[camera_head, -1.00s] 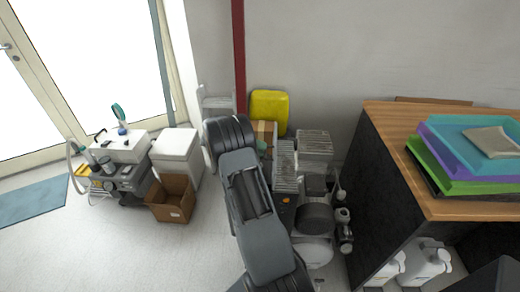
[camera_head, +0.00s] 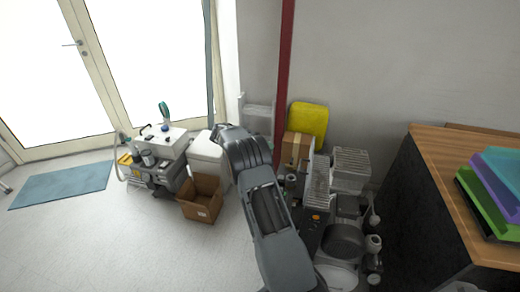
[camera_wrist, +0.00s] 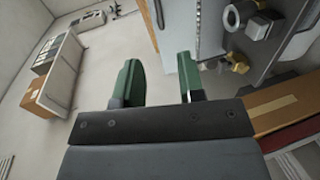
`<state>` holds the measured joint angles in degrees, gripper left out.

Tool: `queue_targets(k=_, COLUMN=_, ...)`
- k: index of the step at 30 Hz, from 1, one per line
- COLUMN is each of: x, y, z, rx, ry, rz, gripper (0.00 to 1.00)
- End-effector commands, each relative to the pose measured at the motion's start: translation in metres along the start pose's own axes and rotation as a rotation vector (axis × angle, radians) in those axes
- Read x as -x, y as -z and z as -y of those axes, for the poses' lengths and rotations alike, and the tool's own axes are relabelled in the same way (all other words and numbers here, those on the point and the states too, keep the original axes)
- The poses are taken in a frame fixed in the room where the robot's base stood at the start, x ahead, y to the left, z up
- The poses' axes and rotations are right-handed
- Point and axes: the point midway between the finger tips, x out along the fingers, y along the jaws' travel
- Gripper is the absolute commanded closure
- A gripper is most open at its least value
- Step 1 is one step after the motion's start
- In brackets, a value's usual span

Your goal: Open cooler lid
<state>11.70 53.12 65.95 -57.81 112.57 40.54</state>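The cooler (camera_head: 206,160) looks to be the white box on the floor at left of centre in the head view, behind a brown cardboard box. Its top looks closed, and my arm hides part of its right side. My gripper (camera_wrist: 160,80) shows in the wrist view with its two green fingers apart and nothing between them. In the head view my arm hides the gripper. I cannot clearly make out the cooler in the wrist view.
The open cardboard box (camera_head: 201,200) stands in front of the cooler. A dental unit (camera_head: 160,158) stands to its left. Compressor equipment (camera_head: 342,235) crowds the right of my arm, beside a wood-topped cabinet (camera_head: 468,185). The floor (camera_head: 110,235) at front left is clear.

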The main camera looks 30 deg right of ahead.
Motion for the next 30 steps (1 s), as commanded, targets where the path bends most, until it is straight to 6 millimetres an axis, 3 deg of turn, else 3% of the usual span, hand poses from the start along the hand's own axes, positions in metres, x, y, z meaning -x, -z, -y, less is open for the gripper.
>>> queue_targets(k=3, x=0.015, y=0.001, z=-0.003, rx=-0.001, ry=0.0, rz=-0.001, gripper=0.64)
queue_targets(k=9, x=0.026, y=0.0, z=-0.001, rx=0.0, ry=0.001, rz=-0.001, gripper=0.64)
queue_targets(k=30, x=0.027, y=0.003, z=0.003, rx=0.042, ry=0.018, rz=-0.019, gripper=0.64)
